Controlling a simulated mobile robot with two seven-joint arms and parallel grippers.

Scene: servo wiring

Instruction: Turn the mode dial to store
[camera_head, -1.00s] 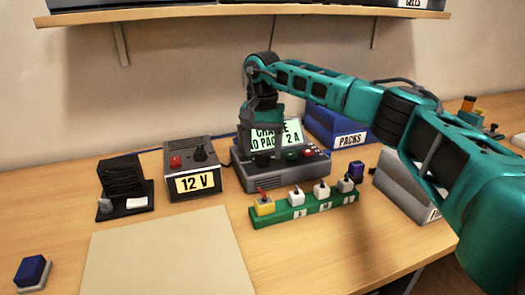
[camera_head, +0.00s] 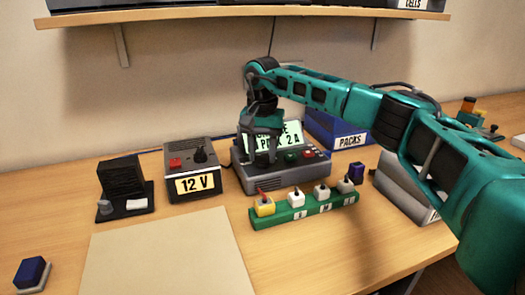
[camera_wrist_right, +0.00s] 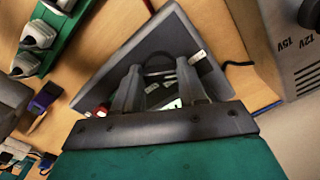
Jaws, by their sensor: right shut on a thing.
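The grey charger (camera_head: 285,178) stands at the middle of the bench with a lit screen (camera_head: 290,134) on top. My right arm covers part of the screen's text; "2 A" still reads. My right gripper (camera_head: 262,152) points down at the left of the charger's front panel and is shut on the dark mode dial (camera_wrist_right: 158,62), which shows between the fingers in the right wrist view. The gripper hides the dial in the head view, and its pointer cannot be read. My left gripper is not in view.
A 12 V supply (camera_head: 193,170) stands left of the charger. A green rack (camera_head: 325,207) with several switch-like pieces lies just in front. A blue PACKS bin (camera_head: 340,130) is behind right. A beige mat (camera_head: 165,255) leaves free room at front left.

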